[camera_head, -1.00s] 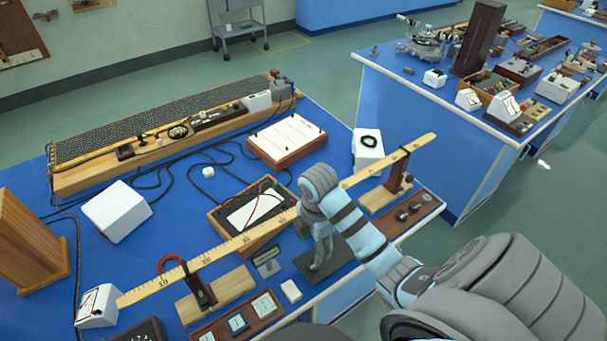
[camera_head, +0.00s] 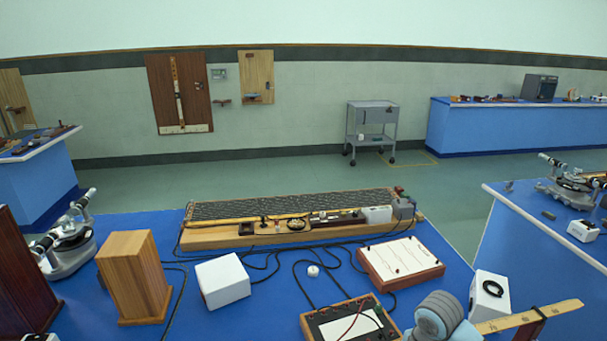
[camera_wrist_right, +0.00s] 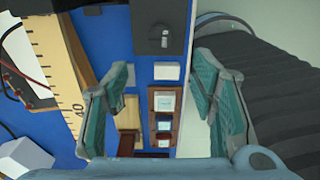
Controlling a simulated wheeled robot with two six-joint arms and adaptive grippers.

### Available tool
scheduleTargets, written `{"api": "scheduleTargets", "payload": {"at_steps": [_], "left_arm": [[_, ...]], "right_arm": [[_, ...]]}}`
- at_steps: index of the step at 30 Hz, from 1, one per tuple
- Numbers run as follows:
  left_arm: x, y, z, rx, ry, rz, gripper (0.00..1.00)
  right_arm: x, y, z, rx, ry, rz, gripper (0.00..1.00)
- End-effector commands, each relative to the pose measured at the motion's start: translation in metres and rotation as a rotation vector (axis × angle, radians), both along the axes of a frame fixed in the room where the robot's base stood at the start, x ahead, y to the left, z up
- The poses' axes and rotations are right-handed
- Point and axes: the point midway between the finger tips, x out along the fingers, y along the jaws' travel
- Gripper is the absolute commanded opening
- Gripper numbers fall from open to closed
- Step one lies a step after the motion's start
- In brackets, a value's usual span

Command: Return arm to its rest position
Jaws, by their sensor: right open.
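Part of my right arm (camera_head: 441,318) shows at the bottom right of the head view, beside the wooden ruler (camera_head: 530,316). My right gripper (camera_wrist_right: 165,92) is in the right wrist view. Its two teal fingers are spread wide apart with nothing between them. It hangs over the front edge of the blue bench (camera_wrist_right: 135,80), above small items that lie below it. The ruler (camera_wrist_right: 52,45) runs to the left of the left finger in that view. My left gripper is in neither view.
A wooden block (camera_head: 134,277), a white box (camera_head: 222,281) and a long grid-topped apparatus (camera_head: 290,208) stand on the bench. A red-brown board (camera_head: 400,262) and cables lie near them. Other blue benches stand left and right, with open floor between.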

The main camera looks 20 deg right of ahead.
Motion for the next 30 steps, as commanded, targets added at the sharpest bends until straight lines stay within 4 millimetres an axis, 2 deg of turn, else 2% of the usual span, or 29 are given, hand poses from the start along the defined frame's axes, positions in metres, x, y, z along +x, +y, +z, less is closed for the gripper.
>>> {"api": "scheduleTargets", "payload": {"at_steps": [4, 8, 10, 13, 16, 19, 21, 24, 29, 30], "left_arm": [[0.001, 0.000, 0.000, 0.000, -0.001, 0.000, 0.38], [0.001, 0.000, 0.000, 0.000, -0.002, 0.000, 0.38], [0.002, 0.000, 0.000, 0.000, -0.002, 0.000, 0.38], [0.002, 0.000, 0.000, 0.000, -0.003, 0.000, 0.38], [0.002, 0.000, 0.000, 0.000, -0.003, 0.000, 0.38], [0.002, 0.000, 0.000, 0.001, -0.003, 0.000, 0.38], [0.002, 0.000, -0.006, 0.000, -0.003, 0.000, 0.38], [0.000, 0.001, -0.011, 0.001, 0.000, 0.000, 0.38], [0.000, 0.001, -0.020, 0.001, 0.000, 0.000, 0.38], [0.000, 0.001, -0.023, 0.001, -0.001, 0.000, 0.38]], "right_arm": [[-0.003, 0.006, -0.006, 0.002, -0.010, -0.034, 0.52], [-0.020, 0.036, -0.032, 0.016, -0.061, -0.223, 0.52], [-0.036, 0.059, -0.047, 0.036, -0.107, -0.399, 0.52], [-0.060, 0.086, -0.057, 0.076, -0.182, -0.695, 0.52], [-0.083, 0.102, -0.055, 0.115, -0.254, -0.995, 0.52], [-0.104, 0.106, -0.047, 0.144, -0.326, -1.288, 0.52], [-0.094, 0.101, -0.082, 0.129, -0.313, -1.272, 0.52], [-0.091, 0.097, -0.126, 0.113, -0.294, -1.276, 0.52], [-0.095, 0.091, -0.197, 0.092, -0.266, -1.284, 0.52], [-0.099, 0.090, -0.217, 0.085, -0.257, -1.287, 0.52]]}}
